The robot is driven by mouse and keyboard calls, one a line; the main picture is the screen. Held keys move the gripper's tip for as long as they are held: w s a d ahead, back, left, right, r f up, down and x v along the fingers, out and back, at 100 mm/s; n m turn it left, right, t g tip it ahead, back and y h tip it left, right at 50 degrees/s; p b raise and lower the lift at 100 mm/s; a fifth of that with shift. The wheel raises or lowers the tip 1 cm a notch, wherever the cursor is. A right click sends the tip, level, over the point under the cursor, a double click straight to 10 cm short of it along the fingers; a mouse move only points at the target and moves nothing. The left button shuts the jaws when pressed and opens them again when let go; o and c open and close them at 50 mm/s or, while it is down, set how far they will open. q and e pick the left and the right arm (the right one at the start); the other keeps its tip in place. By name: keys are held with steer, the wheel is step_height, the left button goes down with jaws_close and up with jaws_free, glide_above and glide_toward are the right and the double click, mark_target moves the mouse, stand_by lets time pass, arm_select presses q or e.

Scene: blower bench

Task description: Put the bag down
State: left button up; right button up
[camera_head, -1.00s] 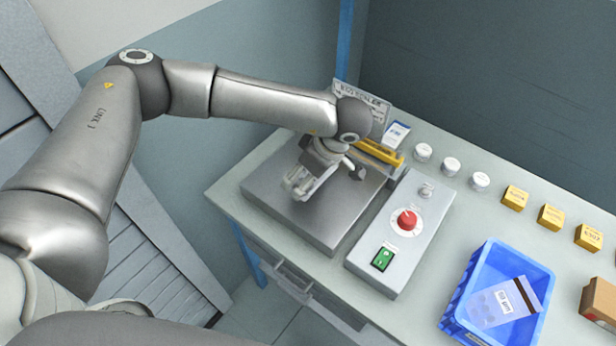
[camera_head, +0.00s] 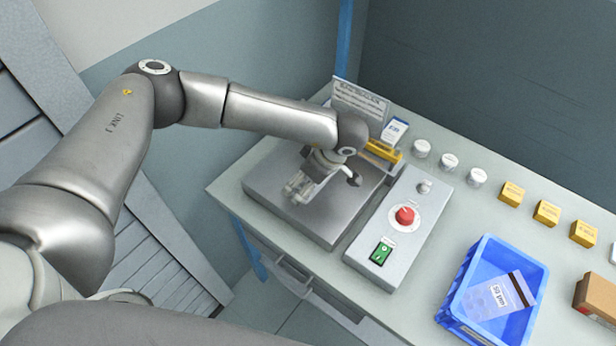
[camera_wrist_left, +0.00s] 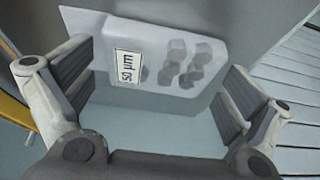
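My left gripper (camera_head: 300,190) hangs low over the grey metal plate (camera_head: 335,212) at the bench's left end. In the left wrist view its two fingers (camera_wrist_left: 155,88) are spread wide apart. A clear bag (camera_wrist_left: 205,90) with grey lumps and a white "50 µm" label shows between and beyond the fingers, with no clear grip on it. Whether it rests on the plate is hard to tell, and I cannot make it out in the head view. Another labelled bag (camera_head: 490,298) lies in the blue crate (camera_head: 462,285). My right gripper is out of view.
Beside the plate stands a grey control box (camera_head: 415,238) with a red knob and green switch. Behind are a sign (camera_head: 358,102), a yellow item (camera_head: 385,150), several white jars (camera_head: 449,162) and yellow boxes (camera_head: 547,213). A brown box (camera_head: 600,298) is at right.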

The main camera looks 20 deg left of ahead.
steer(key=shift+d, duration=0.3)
arm_select(q)
steer(key=shift+r, duration=0.25)
steer(key=shift+d+r, duration=0.2)
steer(key=shift+r, duration=0.05)
steer(key=b+v, duration=0.3)
steer(key=v, duration=0.8)
steer(key=shift+r, duration=0.15)
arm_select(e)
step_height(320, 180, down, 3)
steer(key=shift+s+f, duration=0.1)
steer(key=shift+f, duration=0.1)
arm_select(q)
steer(key=shift+a, duration=0.1)
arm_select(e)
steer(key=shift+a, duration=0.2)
